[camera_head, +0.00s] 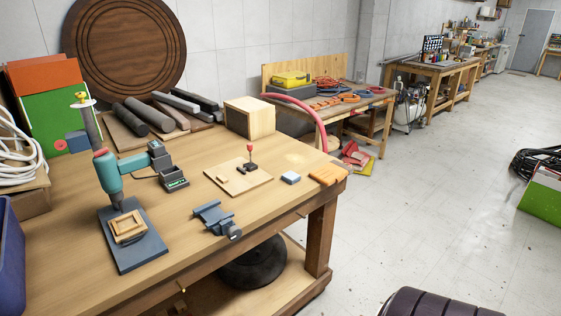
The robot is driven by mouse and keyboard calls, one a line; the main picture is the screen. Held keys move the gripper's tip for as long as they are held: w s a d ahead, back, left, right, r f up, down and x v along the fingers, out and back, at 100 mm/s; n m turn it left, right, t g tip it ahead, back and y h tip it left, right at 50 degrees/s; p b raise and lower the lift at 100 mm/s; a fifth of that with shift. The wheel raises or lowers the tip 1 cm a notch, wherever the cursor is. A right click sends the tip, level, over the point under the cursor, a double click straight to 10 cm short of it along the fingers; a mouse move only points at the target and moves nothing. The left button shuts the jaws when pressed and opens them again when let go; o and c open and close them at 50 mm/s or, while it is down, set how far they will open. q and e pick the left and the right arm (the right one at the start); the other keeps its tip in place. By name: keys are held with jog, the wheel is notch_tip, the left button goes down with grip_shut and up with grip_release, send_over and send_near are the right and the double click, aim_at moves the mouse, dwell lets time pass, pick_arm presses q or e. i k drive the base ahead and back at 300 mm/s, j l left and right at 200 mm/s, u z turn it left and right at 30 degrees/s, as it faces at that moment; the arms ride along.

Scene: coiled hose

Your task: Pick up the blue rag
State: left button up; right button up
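I cannot clearly make out a blue rag. A small blue-grey block with a pale top (290,178) lies on the near wooden workbench (65,285), close to its right end. A blue block-like item (77,141) sits at the back left, beside a green and orange box (47,100). Whether either one is a folded rag is too small to tell. Neither of my grippers is in view.
A teal drill press (108,170), a grey vise (217,219), a thin board (238,178) and a wooden box (249,117) stand on the workbench. A red hose (310,106) arches behind it. Open floor (425,215) lies to the right, with a black coil (536,162) beyond.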

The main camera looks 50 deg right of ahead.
aim_at(291, 177)
jog(key=z, duration=1.7)
